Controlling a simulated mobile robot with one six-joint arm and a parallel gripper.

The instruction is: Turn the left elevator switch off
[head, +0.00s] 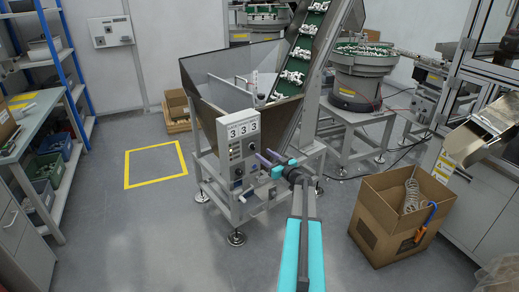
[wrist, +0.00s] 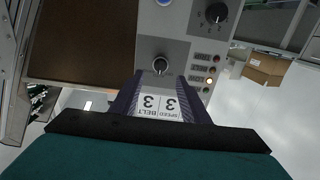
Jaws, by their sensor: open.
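The elevator's control panel (head: 236,150) stands on the front of the hopper. A rotary switch (wrist: 160,65) with a dark knob shows on the grey panel in the wrist view, upside down. My gripper (wrist: 161,82) is open, its two dark fingers on either side below this switch in the picture, with nothing held. In the head view my gripper (head: 266,158) is just right of the panel. I cannot tell whether the fingers touch the panel. A larger black dial (wrist: 215,14) and a column of small lamps (wrist: 209,70), one lit orange, are to the right.
The hopper (head: 215,85) and inclined conveyor (head: 303,50) rise behind the panel. An open cardboard box (head: 385,238) with a coiled hose stands at right. A blue shelf rack (head: 68,70) is at left. The floor around the yellow square (head: 156,165) is clear.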

